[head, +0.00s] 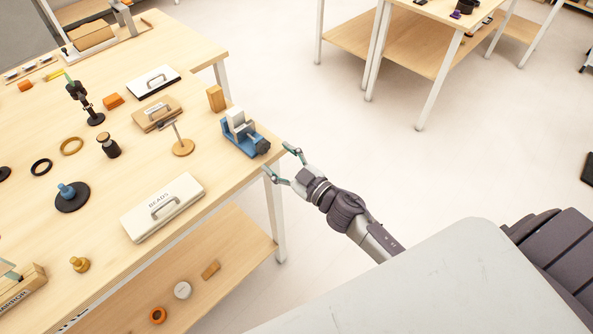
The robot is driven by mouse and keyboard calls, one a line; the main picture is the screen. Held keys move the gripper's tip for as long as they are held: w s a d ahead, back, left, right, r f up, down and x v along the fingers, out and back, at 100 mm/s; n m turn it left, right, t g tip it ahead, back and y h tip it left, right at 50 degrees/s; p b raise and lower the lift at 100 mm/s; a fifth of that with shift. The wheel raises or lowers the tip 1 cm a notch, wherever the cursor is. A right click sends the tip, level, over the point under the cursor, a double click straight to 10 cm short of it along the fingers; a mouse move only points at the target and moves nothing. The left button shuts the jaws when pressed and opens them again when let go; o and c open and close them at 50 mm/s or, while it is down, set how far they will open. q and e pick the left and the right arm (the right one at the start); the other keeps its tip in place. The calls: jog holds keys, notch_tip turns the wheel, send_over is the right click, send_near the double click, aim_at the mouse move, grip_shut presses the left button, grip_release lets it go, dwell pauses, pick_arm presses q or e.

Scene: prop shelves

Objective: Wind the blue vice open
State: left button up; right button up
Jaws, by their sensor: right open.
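The blue vice (236,143) stands near the right front corner of the wooden table. A white block (237,124) sits at its jaws; I cannot tell whether it is clamped. A dark round knob or handle (263,147) is at the vice's right end, facing the table edge. My right gripper (277,157) is open and empty, just off the table corner. Its two fingers point toward the dark knob, spread on either side of its line, and appear apart from it. My left gripper is not in view.
An orange-tan block (216,98) stands just behind the vice. A round-based wooden stand (183,147) and a cream handled box (163,207) are to the left. A lower shelf (235,250) holds small items. The floor right of the table is clear.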

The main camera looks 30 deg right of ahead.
jog(key=v, duration=0.8)
jog(key=shift+s, duration=0.1)
dwell(0.5)
jog(key=s+d+f+m+g+h, duration=0.1)
jog(key=s+f+g+h, duration=0.15)
jog(key=f, duration=0.75)
jog(key=s+d+f+m+g+h, duration=0.15)
jog(key=s+f, duration=0.25)
jog(key=f, duration=0.5)
jog(key=s+d+f+m+g+h, duration=0.1)
jog(key=s+d+f+m+g, duration=0.15)
jog(key=f, duration=0.75)
jog(key=s+a+f+g, duration=0.1)
jog(key=s+f+g, duration=0.2)
jog(key=s+f, duration=0.3)
jog(key=s+a+f+g, duration=0.1)
jog(key=s+f+g, duration=0.2)
jog(key=s, duration=1)
jog(key=s+a+f+g+h, duration=0.1)
jog(key=s+f+g, duration=0.2)
jog(key=s+f, duration=0.5)
jog(key=shift+s+a+f+m, duration=0.15)
jog(key=shift+s+f+m, duration=0.2)
jog(key=shift+s, duration=0.75)
